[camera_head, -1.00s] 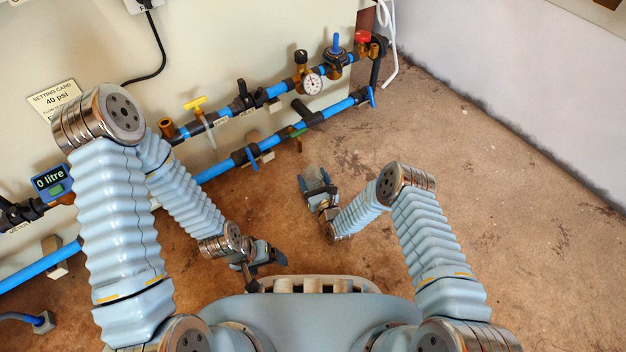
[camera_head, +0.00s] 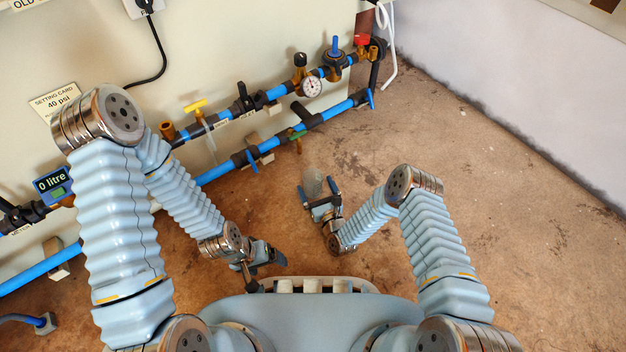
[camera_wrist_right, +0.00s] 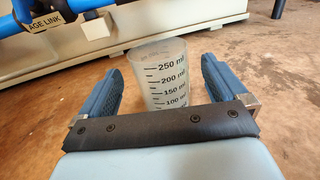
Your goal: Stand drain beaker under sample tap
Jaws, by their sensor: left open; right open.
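The drain beaker (camera_head: 313,182) is a translucent cup standing upright on the floor near the pipework. In the right wrist view the beaker (camera_wrist_right: 165,75) shows black graduations up to 250 ml. My right gripper (camera_head: 319,191) is open just on the near side of it. In the wrist view its blue fingers flank the beaker with gaps visible on both sides. A small green-handled tap (camera_head: 298,134) sits on the lower blue pipe, beyond the beaker. I cannot tell for certain whether this is the sample tap. My left gripper (camera_head: 268,267) is open and empty, low in front of my body.
Blue pipes with valves run along the cream panel, with a gauge (camera_head: 311,87), a yellow-handled valve (camera_head: 195,105) and a blue lever (camera_head: 252,160). A litre meter (camera_head: 52,184) is at the left. The brown floor (camera_head: 500,210) to the right is clear.

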